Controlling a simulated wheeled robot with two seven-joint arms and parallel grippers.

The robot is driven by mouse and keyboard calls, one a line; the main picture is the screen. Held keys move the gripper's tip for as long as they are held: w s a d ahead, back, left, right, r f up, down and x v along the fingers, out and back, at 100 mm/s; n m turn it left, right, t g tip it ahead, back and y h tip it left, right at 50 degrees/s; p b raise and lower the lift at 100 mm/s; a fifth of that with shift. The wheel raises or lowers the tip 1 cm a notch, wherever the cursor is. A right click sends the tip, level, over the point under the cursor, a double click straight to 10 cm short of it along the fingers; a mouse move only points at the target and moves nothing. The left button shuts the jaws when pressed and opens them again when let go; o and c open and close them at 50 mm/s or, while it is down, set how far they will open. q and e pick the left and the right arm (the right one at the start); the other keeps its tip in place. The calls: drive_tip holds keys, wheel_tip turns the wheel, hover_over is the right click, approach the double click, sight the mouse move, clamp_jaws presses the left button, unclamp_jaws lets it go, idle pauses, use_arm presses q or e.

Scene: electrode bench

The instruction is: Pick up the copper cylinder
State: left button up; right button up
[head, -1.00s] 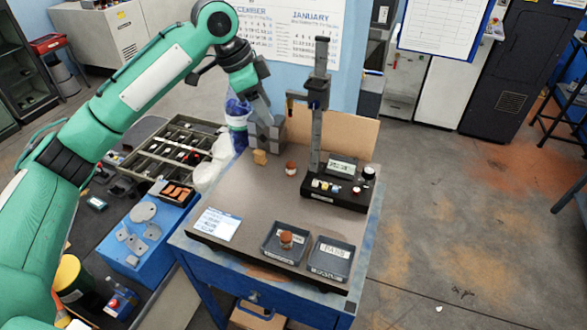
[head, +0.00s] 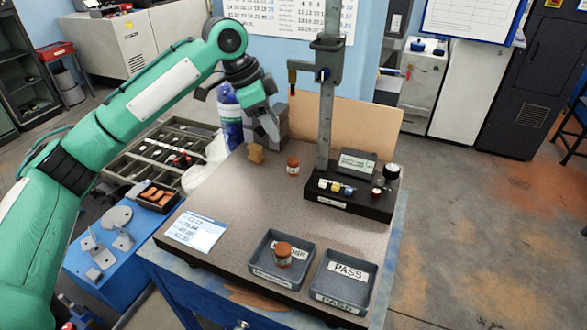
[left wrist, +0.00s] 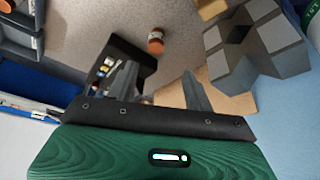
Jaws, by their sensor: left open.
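A small copper-coloured cylinder (head: 293,166) with a pale band stands upright on the bench top, left of the gauge stand. It also shows in the left wrist view (left wrist: 155,42), beyond the fingertips and between their lines. A similar copper piece (head: 283,250) stands in the left of two dark trays at the front. My left gripper (head: 270,128) is open and empty, up and left of the standing cylinder in the head view, apart from it. Its two fingers (left wrist: 158,80) are spread in the left wrist view. My right gripper is not in view.
The gauge stand (head: 325,105) rises right of the cylinder. A grey block (head: 277,112) and a small tan block (head: 256,153) are close to my left gripper. A PASS tray (head: 345,290) and a paper card (head: 195,231) lie towards the front. The bench middle is clear.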

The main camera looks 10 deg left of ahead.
sight(293, 160)
use_arm(q)
drive_tip(key=x, duration=0.5)
drive_tip(key=shift+d+f+p, duration=0.1)
drive_tip(key=shift+f+p, duration=0.3)
drive_tip(key=x, duration=0.1)
drive_tip(key=p+x, duration=0.1)
drive_tip(key=x, duration=0.2)
drive_tip(key=shift+s+d+f+p, duration=0.2)
drive_tip(key=shift+s+d+p, duration=0.05)
drive_tip(key=shift+d+p, duration=0.15)
drive_tip(key=shift+d+f, duration=0.15)
drive_tip(key=shift+f, duration=0.4)
drive_tip(key=shift+w, duration=0.1)
clamp_jaws()
drive_tip(key=shift+r, duration=0.1)
